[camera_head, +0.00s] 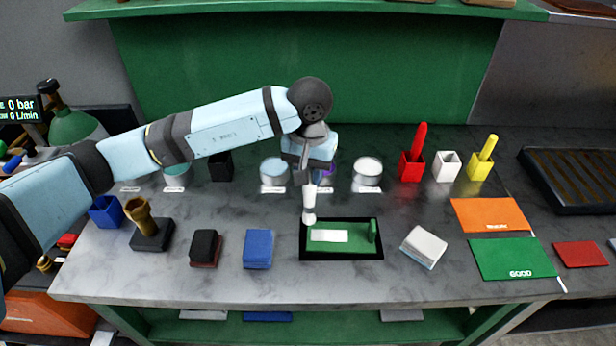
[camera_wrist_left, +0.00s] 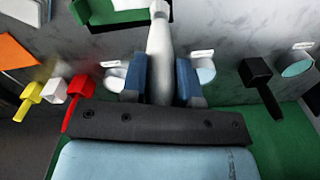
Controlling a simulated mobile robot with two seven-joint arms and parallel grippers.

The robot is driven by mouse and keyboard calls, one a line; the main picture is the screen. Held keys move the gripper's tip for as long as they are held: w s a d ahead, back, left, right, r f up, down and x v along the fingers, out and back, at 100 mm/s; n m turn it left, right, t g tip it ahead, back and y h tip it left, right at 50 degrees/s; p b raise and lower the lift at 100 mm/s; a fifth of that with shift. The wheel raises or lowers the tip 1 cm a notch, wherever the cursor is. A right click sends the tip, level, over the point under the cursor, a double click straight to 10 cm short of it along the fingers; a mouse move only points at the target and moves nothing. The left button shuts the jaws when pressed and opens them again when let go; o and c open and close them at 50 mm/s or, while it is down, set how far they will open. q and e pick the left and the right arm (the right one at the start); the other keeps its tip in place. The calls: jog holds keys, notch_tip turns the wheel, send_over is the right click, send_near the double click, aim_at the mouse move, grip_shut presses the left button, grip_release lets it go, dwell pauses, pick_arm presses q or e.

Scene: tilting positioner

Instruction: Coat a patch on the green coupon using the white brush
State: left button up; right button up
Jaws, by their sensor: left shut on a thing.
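My left gripper (camera_head: 309,172) is above the middle of the bench, pointing down, shut on the white brush (camera_head: 309,200). In the left wrist view the brush (camera_wrist_left: 159,55) sits between the blue fingers of my left gripper (camera_wrist_left: 160,85). The green coupon (camera_head: 355,245) lies in a black-edged tray (camera_head: 341,256) and has a white rectangle (camera_head: 328,236) on its left part and a raised green piece at its right end. The brush tip is by the coupon's back left corner; I cannot tell whether it touches. My right gripper is not in view.
Behind stand pots, including a light-blue one (camera_head: 273,170) and a white one (camera_head: 367,169), and a red holder (camera_head: 411,165). A blue block (camera_head: 258,248) is left of the tray; a white block (camera_head: 424,246) is right. Orange (camera_head: 489,215) and green (camera_head: 510,259) mats lie farther right.

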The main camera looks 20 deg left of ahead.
pick_arm(q)
jog(key=shift+r, duration=1.15)
